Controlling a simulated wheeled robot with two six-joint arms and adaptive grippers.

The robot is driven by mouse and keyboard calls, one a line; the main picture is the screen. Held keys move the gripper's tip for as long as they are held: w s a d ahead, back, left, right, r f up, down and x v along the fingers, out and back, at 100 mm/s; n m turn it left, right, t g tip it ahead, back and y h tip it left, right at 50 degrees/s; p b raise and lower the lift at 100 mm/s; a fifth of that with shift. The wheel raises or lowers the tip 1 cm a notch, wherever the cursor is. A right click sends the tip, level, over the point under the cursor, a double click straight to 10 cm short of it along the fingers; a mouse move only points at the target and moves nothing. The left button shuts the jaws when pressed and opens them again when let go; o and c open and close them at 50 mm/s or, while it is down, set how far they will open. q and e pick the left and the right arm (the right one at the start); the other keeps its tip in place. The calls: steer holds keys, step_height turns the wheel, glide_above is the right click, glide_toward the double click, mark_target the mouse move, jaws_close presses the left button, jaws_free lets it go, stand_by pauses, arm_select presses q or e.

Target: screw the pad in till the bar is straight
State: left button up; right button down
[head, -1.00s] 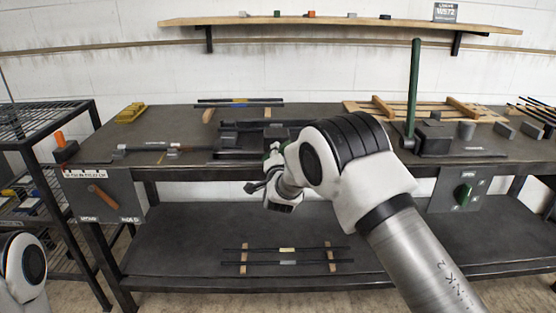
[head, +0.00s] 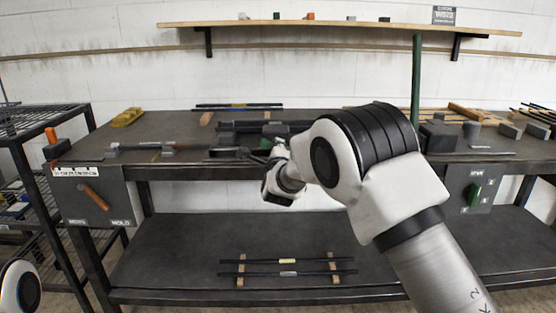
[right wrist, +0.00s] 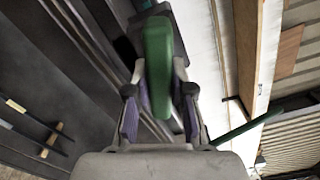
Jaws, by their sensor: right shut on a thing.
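My right gripper (head: 277,150) is at the front of the bench, by a dark fixture. In the right wrist view its fingers (right wrist: 158,105) are shut on a rounded green handle (right wrist: 158,62), which stands between the two purple finger pads. In the head view a bit of green (head: 267,143) shows by the fingertips, mostly hidden by the gripper. A thin dark bar (head: 190,149) runs along the bench front to the left of the gripper, through small grey blocks. I cannot make out the pad or whether the bar is straight. My left gripper is out of view.
The bench top (head: 170,130) has free room at the back left. A tall green lever (head: 415,80) stands at the right. A panel with an orange handle (head: 95,197) hangs at the left front, and one with a green knob (head: 474,194) at the right. Rods lie on the lower shelf.

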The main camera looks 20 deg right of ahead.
steer(key=m+b, duration=0.4)
steer(key=b, duration=0.1)
steer(key=m+b, duration=0.3)
steer(key=b, duration=0.2)
steer(key=f+m+b, duration=0.1)
steer(key=m+b, duration=0.3)
steer(key=b, duration=0.1)
steer(key=shift+a+m+b, duration=0.2)
steer(key=shift+m+b, duration=0.1)
steer(key=shift+b, duration=0.1)
steer(key=shift+r+m+b, duration=0.35)
steer(key=shift+m+b, duration=0.85)
steer(key=shift+b, duration=0.1)
steer(key=c, duration=1)
jaws_free()
steer(key=v, duration=1.2)
